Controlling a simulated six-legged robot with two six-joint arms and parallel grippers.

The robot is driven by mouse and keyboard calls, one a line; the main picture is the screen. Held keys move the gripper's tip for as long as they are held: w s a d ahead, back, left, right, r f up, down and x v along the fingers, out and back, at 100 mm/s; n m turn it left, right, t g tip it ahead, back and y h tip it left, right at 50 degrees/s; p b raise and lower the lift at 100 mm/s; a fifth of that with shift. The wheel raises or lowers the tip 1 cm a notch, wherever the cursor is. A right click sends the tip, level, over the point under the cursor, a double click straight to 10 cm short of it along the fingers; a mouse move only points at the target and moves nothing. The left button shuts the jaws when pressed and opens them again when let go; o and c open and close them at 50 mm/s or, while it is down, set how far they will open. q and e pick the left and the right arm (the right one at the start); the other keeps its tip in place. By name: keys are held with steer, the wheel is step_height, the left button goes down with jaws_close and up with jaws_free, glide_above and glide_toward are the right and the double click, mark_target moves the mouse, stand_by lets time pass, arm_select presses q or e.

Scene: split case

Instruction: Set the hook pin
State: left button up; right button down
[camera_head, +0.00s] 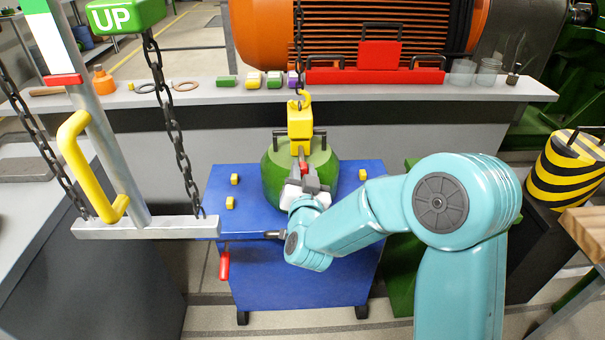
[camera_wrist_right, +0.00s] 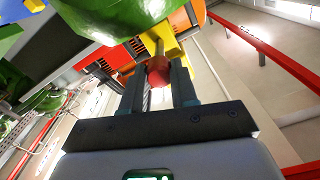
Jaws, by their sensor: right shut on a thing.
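The hook pin (camera_head: 303,168) has a red head. In the right wrist view its red head (camera_wrist_right: 158,70) sits between the two fingers of my right gripper (camera_wrist_right: 158,82), which is shut on it. In the head view my right gripper (camera_head: 306,184) is in front of the green round load (camera_head: 275,180), just below the yellow hook block (camera_head: 300,122). In the wrist view a short shaft runs from the red head to the yellow block (camera_wrist_right: 180,48); how deep it sits is unclear. A chain holds the hook above. My left gripper is out of view.
The green load stands on a blue cart (camera_head: 222,180) with small yellow blocks. A green UP handle (camera_head: 124,16) hangs on a chain at left, by a grey bar (camera_head: 150,228) and yellow handle (camera_head: 75,160). A shelf (camera_head: 200,98) with small parts runs behind.

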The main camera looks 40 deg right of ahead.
steer(key=shift+s+f, duration=0.1)
steer(key=shift+s, duration=0.1)
steer(key=c, duration=1.1)
jaws_free()
steer(key=shift+a, duration=0.1)
steer(key=shift+o, duration=1.2)
steer(key=shift+r, duration=0.2)
steer(key=shift+w+f, duration=0.1)
steer(key=b+v, duration=1.1)
steer(key=v, duration=0.5)
steer(key=shift+s, duration=0.25)
